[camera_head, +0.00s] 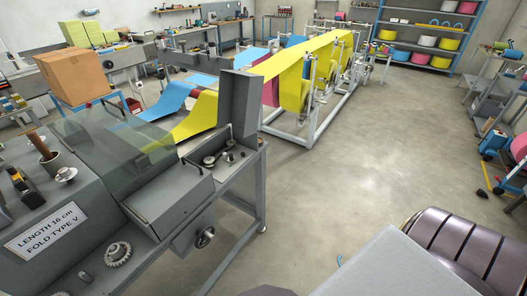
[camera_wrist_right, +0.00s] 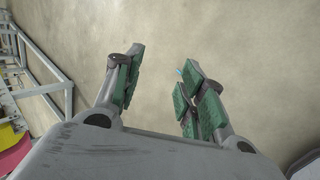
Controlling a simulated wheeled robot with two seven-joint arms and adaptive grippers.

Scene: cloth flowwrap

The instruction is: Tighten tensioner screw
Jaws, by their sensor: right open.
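The grey folding machine (camera_head: 165,205) stands at the left in the head view. Small round metal parts (camera_head: 213,160) sit on a plate at its right end; I cannot tell whether one of them is the tensioner screw. A handwheel (camera_head: 205,237) is on its side and a toothed wheel (camera_head: 118,253) lies on its front ledge. In the right wrist view my right gripper (camera_wrist_right: 158,68) is open and empty, its green-padded fingers apart above bare floor. It touches nothing that I can see. My left gripper is in no view.
Yellow cloth (camera_head: 195,118) and blue cloth (camera_head: 168,102) run from the machine to a roller frame (camera_head: 308,125) behind. A cardboard box (camera_head: 75,75) stands at the left. The concrete floor (camera_head: 370,170) at centre right is clear. Shelves and carts line the far right.

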